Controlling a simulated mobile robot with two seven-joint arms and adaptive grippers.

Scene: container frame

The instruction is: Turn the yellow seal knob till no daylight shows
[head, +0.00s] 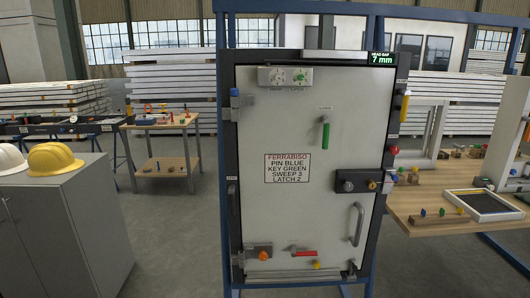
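A pale grey door (290,130) stands in a dark frame held by a blue outer frame, facing me. A small yellow knob (317,265) sits low on the door near its bottom edge. Another yellow-orange knob (373,185) is on the black lock box at the right. A yellow handle-like part (404,108) is on the right side of the frame. I cannot tell which one is the seal knob. A display (381,58) at the top right reads "HEAD GAP 7 mm". Daylight around the door edges is too small to tell. Neither gripper is in view.
The door also carries a green handle (325,134), a red lever (303,253), an orange knob (263,255), a grey pull handle (356,224) and a sign (287,168). A wooden bench (430,205) stands close on the right, a grey cabinet (75,235) on the left.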

